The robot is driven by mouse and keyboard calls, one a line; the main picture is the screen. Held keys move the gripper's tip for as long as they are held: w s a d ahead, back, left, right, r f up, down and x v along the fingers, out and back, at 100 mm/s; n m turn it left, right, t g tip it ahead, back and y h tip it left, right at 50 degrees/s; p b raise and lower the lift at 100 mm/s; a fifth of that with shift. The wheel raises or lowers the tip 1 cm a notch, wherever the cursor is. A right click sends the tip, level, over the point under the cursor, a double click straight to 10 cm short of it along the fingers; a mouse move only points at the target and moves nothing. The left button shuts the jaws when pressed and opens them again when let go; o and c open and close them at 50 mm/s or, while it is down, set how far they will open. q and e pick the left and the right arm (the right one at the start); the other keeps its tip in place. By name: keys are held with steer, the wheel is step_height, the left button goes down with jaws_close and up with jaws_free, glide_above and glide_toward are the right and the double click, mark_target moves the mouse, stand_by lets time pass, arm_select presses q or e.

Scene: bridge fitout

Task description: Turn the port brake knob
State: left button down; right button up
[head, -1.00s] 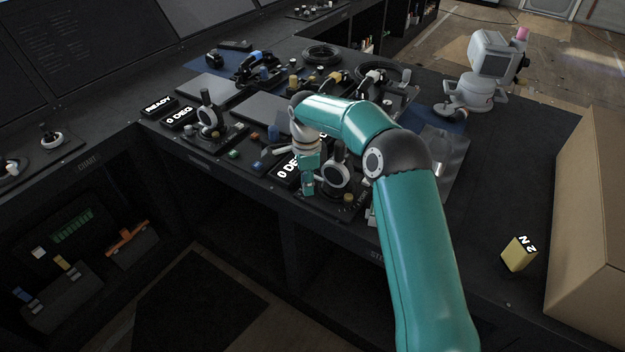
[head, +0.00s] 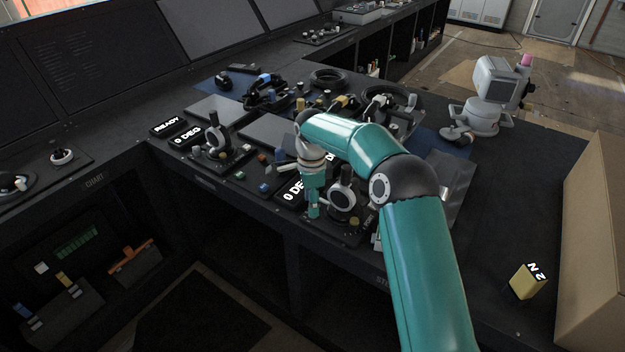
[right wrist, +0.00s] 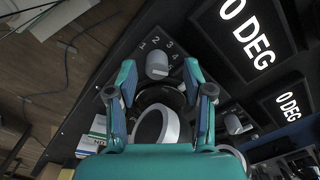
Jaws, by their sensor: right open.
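My right gripper (head: 314,211) is low over the front of the console, just left of a black lever with a white round hub (head: 342,198). In the right wrist view its two teal fingers (right wrist: 160,80) are spread and nothing is held between them. A pale round knob (right wrist: 157,66) with a numbered scale shows just beyond the fingertips, in line with the gap. The white-rimmed lever hub (right wrist: 155,125) shows between the fingers, nearer the palm. No label names the port brake knob, so I cannot tell which control it is. My left gripper is out of view.
A second lever (head: 217,130) stands further left on the console. Lit displays (head: 186,134) lie beside the levers. A yellow block (head: 527,281) marked "2 N" and a cardboard box (head: 595,250) are at right. A grey machine (head: 488,95) stands at the back right.

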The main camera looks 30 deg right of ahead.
step_height(320, 180, up, 10)
steer(key=shift+r, duration=0.25)
stand_by(0.3)
